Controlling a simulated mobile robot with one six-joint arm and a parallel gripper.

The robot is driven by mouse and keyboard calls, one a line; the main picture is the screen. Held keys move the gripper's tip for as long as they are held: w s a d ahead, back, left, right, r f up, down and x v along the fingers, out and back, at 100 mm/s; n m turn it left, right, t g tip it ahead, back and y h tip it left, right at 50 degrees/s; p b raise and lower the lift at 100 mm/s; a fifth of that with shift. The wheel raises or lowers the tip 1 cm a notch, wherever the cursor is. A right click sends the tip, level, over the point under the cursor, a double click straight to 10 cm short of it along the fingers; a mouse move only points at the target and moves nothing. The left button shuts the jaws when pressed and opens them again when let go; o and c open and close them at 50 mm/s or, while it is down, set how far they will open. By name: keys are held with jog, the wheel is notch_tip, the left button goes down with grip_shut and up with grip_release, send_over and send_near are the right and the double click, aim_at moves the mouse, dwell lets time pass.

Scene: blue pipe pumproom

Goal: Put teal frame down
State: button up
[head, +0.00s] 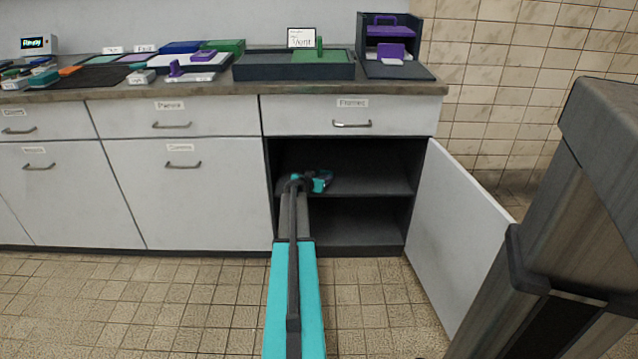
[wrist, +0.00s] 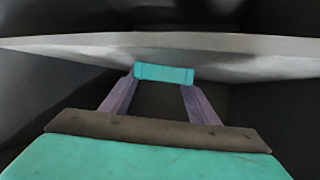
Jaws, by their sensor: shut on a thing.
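My gripper (head: 301,182) reaches into the open cabinet under the right end of the counter, around the height of the middle shelf (head: 375,185). It is shut on the teal frame (head: 321,182), which shows as a small teal piece. In the wrist view the teal frame (wrist: 164,73) sits across the far end between the two purple-grey fingers. Only this narrow face of it shows. Whether it touches the shelf, I cannot tell.
The cabinet door (head: 462,225) stands open to the right. A closed drawer (head: 350,115) is above the opening. The shelf is bare to the right of the gripper. A dark tray (head: 290,69) and an organizer (head: 388,45) stand on the counter. A pale edge (wrist: 250,55) crosses the wrist view.

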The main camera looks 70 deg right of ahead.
jog(key=shift+f, duration=0.35)
jog(key=shift+f, duration=0.15)
jog(key=o, duration=1.1)
jog(key=shift+c, duration=0.2)
jog(key=shift+r, duration=0.2)
jog(key=p+v, duration=0.1)
jog(key=v, duration=1.1)
jog(key=shift+w, duration=0.1)
